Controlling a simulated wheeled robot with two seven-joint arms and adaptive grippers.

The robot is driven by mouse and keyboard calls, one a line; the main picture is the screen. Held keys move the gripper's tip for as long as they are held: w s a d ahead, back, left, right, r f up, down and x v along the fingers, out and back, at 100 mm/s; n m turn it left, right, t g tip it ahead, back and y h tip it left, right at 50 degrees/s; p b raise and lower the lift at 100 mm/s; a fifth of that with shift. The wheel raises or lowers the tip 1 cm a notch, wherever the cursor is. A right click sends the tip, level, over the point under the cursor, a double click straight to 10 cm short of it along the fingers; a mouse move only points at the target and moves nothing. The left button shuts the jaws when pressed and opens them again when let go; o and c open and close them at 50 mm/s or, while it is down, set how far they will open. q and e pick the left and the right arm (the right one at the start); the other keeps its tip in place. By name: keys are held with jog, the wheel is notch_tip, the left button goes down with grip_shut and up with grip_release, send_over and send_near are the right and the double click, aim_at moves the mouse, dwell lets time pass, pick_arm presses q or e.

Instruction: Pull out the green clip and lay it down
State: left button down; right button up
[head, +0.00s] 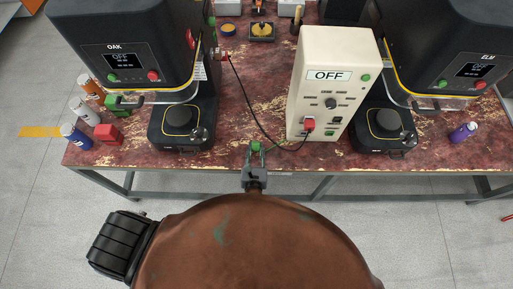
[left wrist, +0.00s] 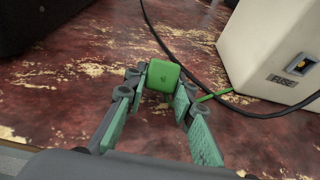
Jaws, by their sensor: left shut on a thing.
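My left gripper (head: 256,152) is at the front edge of the table, left of the white control box. It is shut on the green clip (left wrist: 162,76), a small rounded green block between the fingertips in the left wrist view. The clip shows as a small green spot in the head view (head: 256,146). A thin green strip (left wrist: 215,95) shows between the right finger and the white box; I cannot tell whether it belongs to the clip. My right gripper is not in view.
Bottles, a red block (head: 108,133) and a green block stand at left. Table between OAK and the box is mostly clear.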

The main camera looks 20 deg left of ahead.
pick_arm(q)
jog(key=c, duration=2)
grip_release()
jog(key=shift+c, duration=0.2)
jog(key=o, duration=0.5)
jog(key=shift+c, duration=0.2)
jog(key=shift+o, duration=0.2)
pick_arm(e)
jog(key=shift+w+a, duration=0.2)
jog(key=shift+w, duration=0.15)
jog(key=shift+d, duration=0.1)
pick_arm(q)
jog(key=v, duration=1.2)
jog(key=shift+r, duration=0.1)
